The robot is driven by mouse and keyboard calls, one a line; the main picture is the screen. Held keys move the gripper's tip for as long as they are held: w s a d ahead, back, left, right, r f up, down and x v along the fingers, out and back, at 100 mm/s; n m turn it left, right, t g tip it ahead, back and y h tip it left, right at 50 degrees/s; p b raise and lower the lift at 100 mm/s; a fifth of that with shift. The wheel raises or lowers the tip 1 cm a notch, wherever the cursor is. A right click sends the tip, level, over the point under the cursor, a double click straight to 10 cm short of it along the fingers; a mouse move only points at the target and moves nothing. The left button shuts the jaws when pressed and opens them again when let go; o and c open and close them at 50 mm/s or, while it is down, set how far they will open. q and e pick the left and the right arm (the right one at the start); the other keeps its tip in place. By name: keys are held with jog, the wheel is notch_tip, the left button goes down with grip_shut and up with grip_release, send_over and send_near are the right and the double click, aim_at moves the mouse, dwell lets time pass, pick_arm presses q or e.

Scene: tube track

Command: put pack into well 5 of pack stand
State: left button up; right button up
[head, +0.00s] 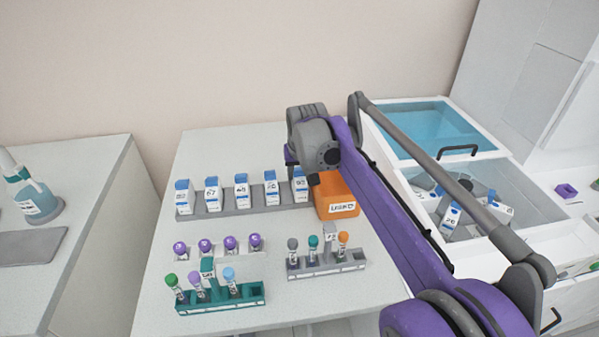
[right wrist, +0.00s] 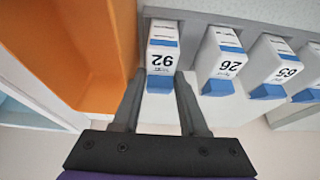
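The grey pack stand (head: 245,212) runs along the back of the table and holds a row of white packs with blue caps. The rightmost pack, marked 92 (head: 300,187), stands upright in the stand's right-end well, partly overlapped by my right arm. In the right wrist view pack 92 (right wrist: 163,57) lies between the two fingers of my right gripper (right wrist: 161,80). The fingers are spread at either side of its blue cap, with a narrow gap visible on the left. Pack 26 (right wrist: 224,62) stands beside it. My left gripper is not in view.
An orange bin (head: 337,202) stands right beside the stand's right end. Tube racks, one green (head: 222,305) and one grey (head: 326,268), sit in front. An open white chest (head: 430,165) at right holds several more packs (head: 450,217).

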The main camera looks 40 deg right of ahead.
jog(key=o, duration=0.5)
jog(key=shift+c, duration=0.2)
jog(key=p+v, duration=0.1)
jog(key=v, duration=1)
jog(key=shift+w, duration=0.1)
